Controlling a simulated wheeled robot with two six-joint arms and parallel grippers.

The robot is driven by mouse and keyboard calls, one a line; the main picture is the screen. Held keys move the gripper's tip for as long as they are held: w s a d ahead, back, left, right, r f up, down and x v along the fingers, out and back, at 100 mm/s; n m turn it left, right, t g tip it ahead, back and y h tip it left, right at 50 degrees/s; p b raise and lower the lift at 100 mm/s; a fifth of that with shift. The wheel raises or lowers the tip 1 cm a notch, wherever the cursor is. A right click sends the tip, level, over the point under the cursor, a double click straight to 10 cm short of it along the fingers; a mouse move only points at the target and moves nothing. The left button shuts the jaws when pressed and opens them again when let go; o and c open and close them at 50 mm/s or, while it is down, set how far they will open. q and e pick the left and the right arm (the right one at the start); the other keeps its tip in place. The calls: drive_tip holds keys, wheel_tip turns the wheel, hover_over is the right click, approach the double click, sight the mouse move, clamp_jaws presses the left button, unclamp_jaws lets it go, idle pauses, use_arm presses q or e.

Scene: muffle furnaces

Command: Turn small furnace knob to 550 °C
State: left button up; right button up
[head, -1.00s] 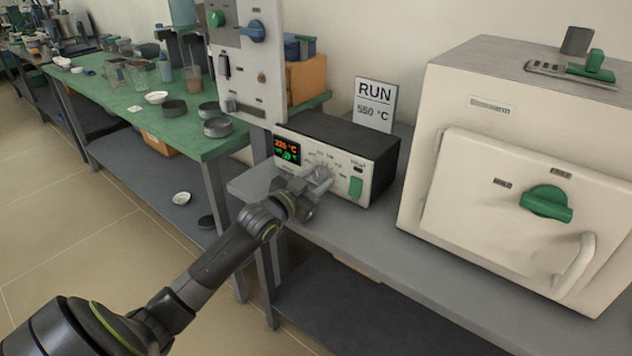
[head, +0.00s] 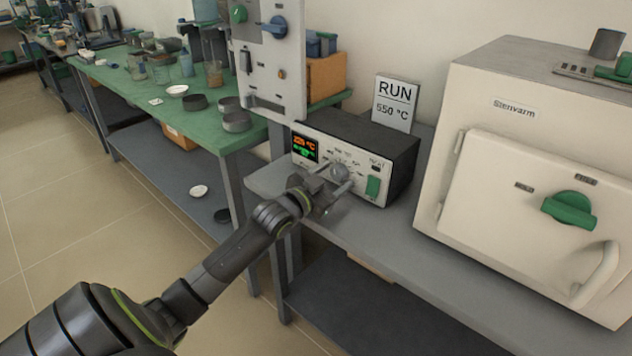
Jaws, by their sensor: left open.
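The control box (head: 402,162) stands on the grey bench, with a white front panel, an orange and green display (head: 305,149) and a green switch (head: 373,186). Its grey knob (head: 338,172) sits mid-panel with small markings around it. My left gripper (head: 340,184) is open in front of the knob, its fingers near the knob and partly covering it. I cannot tell whether the fingers touch it. The display's top line is orange and seems to end in °C; its digits are too blurred to read surely. A sign (head: 394,103) behind the box reads RUN 550 °C. My right gripper is not in view.
A cream furnace (head: 480,150) with a green door knob (head: 570,210) and a handle stands to the right. An upright panel (head: 270,70) with blue and green knobs stands left of the box. A green table (head: 130,88) holds several dishes and beakers. The grey bench front (head: 375,236) is clear.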

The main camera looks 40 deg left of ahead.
use_arm(q)
drive_tip(key=s+a+p, duration=0.1)
drive_tip(key=s+p, duration=0.2)
drive_tip(key=s, duration=1.4)
drive_tip(key=shift+a+p, duration=0.2)
drive_tip(key=shift+p, duration=0.1)
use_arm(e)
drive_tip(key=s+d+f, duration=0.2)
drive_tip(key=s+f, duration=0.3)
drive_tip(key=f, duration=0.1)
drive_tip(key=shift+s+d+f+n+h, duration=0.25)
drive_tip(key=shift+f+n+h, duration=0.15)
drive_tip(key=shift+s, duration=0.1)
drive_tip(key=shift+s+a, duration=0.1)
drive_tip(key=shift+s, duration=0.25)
